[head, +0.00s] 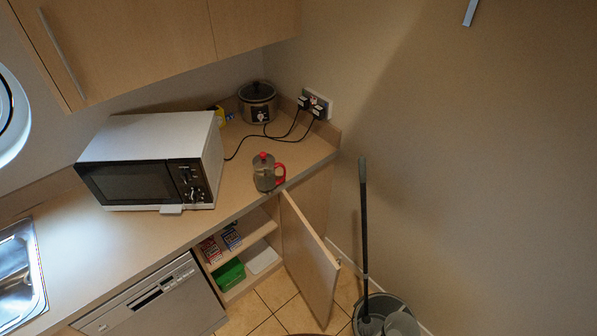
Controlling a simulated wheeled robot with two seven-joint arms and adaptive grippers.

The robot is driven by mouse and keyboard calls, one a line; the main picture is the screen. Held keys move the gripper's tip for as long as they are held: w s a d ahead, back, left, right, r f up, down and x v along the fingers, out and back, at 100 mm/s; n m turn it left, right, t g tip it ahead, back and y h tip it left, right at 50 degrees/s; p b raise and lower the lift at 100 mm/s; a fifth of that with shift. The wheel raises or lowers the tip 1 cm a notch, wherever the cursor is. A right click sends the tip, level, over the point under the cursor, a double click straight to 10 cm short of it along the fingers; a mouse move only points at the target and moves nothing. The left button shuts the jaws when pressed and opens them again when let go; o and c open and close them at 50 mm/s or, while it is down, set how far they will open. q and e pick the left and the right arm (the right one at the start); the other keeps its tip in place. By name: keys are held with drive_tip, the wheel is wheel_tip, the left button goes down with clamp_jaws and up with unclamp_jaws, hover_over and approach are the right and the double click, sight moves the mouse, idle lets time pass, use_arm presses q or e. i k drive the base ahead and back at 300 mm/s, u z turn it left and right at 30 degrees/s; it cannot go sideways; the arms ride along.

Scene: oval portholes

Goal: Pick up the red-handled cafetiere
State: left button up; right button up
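The red-handled cafetiere (264,173) stands upright on the wooden worktop, close to its front edge and to the right of the microwave. It has a see-through body, a red knob on top and a red handle on its right side. Neither of my grippers shows in the head view, so I cannot see their state or where they are relative to the cafetiere.
A microwave (132,181) stands left of the cafetiere, and a slow cooker (257,105) with black cables behind it. Below, an open cupboard door (309,260) juts into the room. A mop (364,215) stands in a grey bucket (384,308) at the right. Wall cupboards (150,45) hang above.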

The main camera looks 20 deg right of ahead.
sight(264, 170)
drive_tip(key=z, duration=1.2)
drive_tip(key=i, duration=0.85)
drive_tip(key=u, duration=0.25)
